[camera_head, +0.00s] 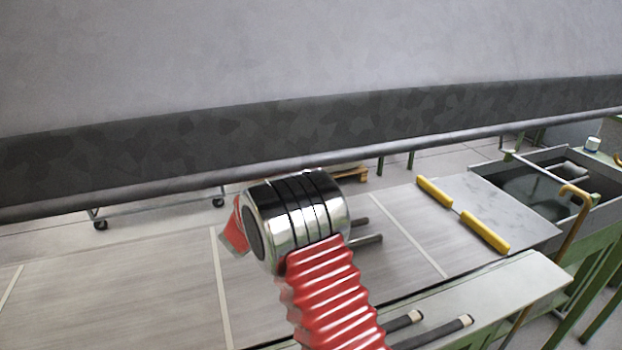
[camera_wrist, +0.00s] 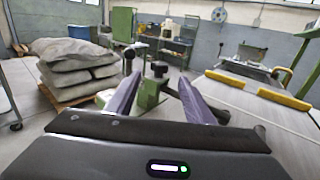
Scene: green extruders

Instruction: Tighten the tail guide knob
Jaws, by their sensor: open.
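In the wrist view, my gripper (camera_wrist: 159,79) is open, with its two purple-grey fingers spread apart. Between the fingertips, farther off, a dark round knob (camera_wrist: 160,69) sits on top of a green bracket (camera_wrist: 150,95). Another dark knob (camera_wrist: 130,53) on an upright stem stands to its left, close to the left finger's tip in the picture. I cannot tell which is the tail guide knob. Neither knob is visibly touched. In the head view, my red-sleeved arm and chrome joint block part of the scene, and I cannot make out the knobs.
A pallet of stacked grey sacks (camera_wrist: 75,62) stands at left in the wrist view. A long bench with yellow bars (camera_head: 484,232) runs right, with a metal tank (camera_head: 545,188) beyond. Black rods (camera_head: 430,332) with tan ends lie near the front edge. Open floor shows behind the bench.

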